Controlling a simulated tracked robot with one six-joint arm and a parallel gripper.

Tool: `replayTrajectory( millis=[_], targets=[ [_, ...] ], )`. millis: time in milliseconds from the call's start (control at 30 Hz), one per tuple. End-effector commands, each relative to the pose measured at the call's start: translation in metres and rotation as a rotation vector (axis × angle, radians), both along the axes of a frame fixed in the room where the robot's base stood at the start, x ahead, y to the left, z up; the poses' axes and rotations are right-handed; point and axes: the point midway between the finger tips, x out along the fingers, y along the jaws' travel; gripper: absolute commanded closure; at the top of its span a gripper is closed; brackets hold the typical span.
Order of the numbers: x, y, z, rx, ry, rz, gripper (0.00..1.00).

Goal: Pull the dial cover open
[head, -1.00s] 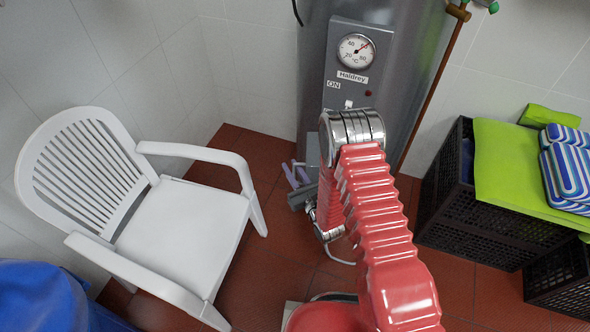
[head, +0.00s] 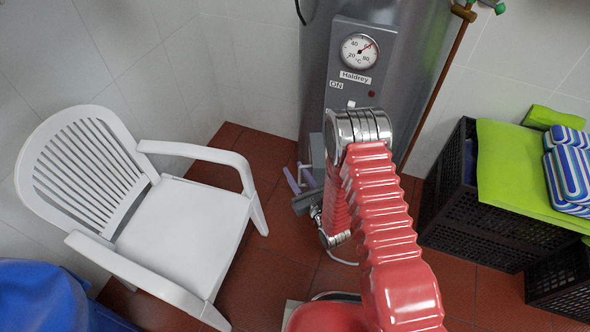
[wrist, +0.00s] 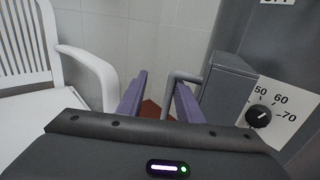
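The dial cover (wrist: 230,92) is a grey box-like piece with a bent grey bar handle (wrist: 184,76), left of the dial in the wrist view. The black dial knob (wrist: 259,116) and several of its numbers are uncovered, so the cover stands at least partly open. In the head view the cover (head: 317,150) is partly hidden behind my arm. My gripper (wrist: 160,100) has its two purple fingers apart. The handle's bar shows between them, with the right finger close to the cover. I cannot tell whether they touch. My gripper also shows in the head view (head: 299,179).
The grey boiler (head: 405,50) with a temperature gauge (head: 360,50) stands at the back. A white plastic chair (head: 180,225) is at left. Black crates (head: 490,225) with green and striped towels (head: 567,165) are at right. Red floor tiles lie between.

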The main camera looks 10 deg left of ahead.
Motion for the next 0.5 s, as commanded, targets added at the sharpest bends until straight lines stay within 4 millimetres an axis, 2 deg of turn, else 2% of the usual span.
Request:
replayTrajectory(
  millis=[200, 500],
  targets=[
    [-0.036, -0.024, -0.003, -0.001, 0.009, -0.003, 0.72],
    [-0.078, -0.055, -0.003, -0.001, 0.010, -0.013, 0.72]
  ],
)
